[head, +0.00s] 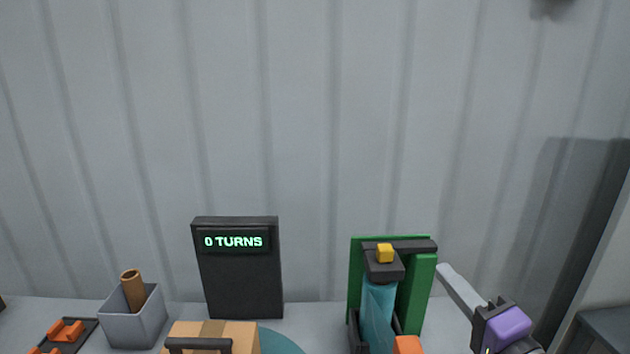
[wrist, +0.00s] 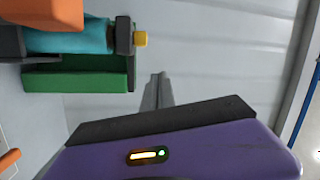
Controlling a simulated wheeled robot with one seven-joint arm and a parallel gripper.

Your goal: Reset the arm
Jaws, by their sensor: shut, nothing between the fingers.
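My gripper (head: 444,268) is at the lower right in the head view, its pale fingers together and pointing up and left from the purple wrist body. In the wrist view its fingers (wrist: 158,78) are closed with nothing between them, pointing at the pale wall. The fingertips are just right of a green stand (head: 423,295) in the head view. In the wrist view the green stand (wrist: 80,80) is at the upper left, with a gap between it and the fingers. The rest of my arm is mostly out of view.
The stand area holds a teal cylinder (head: 377,310) with a dark cap and yellow knob (head: 384,253). An orange block (head: 408,345) is in front. A dark display (head: 238,280) reads "0 TURNS". A grey bin (head: 134,322) and cardboard box (head: 245,335) stand left.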

